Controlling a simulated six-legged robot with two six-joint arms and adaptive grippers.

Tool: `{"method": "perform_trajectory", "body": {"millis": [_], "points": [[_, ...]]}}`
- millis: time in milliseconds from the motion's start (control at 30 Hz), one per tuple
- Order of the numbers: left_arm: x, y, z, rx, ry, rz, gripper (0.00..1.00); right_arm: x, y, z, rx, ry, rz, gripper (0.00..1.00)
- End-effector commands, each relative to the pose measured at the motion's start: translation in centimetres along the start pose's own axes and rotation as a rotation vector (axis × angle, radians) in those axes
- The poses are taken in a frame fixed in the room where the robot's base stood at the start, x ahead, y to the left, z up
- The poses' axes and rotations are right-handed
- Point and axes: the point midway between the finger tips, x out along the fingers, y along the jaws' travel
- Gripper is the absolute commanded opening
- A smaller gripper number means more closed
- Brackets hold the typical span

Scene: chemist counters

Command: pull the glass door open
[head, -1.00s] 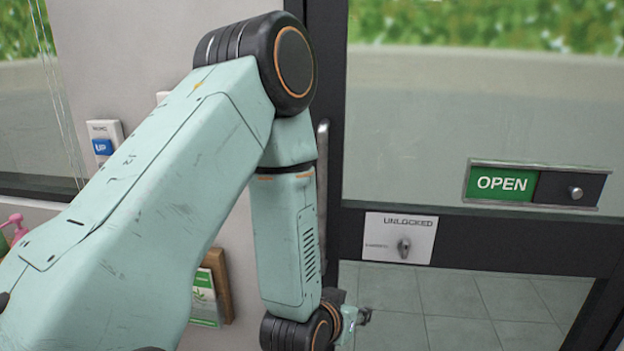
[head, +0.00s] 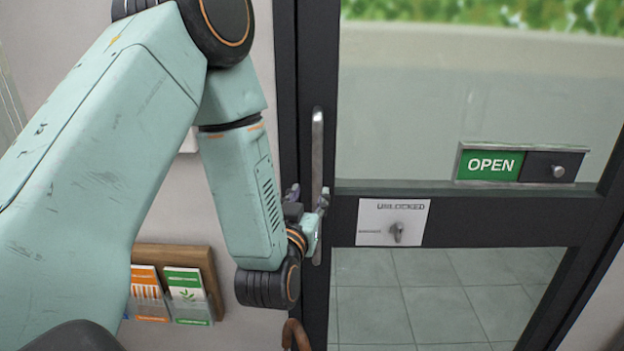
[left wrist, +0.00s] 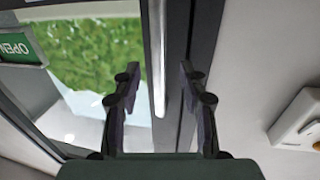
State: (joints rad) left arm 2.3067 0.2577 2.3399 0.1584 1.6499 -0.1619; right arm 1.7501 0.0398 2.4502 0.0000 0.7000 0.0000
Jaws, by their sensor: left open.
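The glass door (head: 450,218) has a dark frame and a long upright metal pull handle (head: 317,140) along its left side. The handle also shows in the left wrist view (left wrist: 157,50). My left gripper (head: 307,197) is open at the lower part of the handle. In the left wrist view the gripper's fingers (left wrist: 160,90) stand apart, one on each side of the bar's line, and the bar's end shows between them. I cannot tell whether either finger touches it. The door looks shut against its frame. My right gripper is not in view.
A green OPEN sign (head: 495,165) and an UNLOCKED lock plate (head: 393,222) are on the door. A wooden leaflet rack (head: 212,275) hangs on the left wall. A brown curved handle (head: 296,332) shows below my wrist. A white wall switch (left wrist: 300,120) shows in the wrist view.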

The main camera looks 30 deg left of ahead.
Motion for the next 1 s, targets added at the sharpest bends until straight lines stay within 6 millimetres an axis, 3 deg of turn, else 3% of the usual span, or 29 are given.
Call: {"method": "perform_trajectory", "body": {"millis": [300, 500, 867, 1000], "points": [[4.9, 0.1, -0.1, 0.000, 0.001, 0.000, 0.43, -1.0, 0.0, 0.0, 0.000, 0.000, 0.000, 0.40], [6.8, -0.1, 0.0, 0.000, -0.002, 0.000, 0.43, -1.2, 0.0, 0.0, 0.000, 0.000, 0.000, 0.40], [7.2, -0.3, 0.0, -0.001, -0.002, 0.000, 0.43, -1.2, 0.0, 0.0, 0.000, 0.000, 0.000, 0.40], [7.2, -0.3, 0.0, 0.000, -0.002, 0.000, 0.31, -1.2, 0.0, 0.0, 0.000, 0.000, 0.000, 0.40]]}}
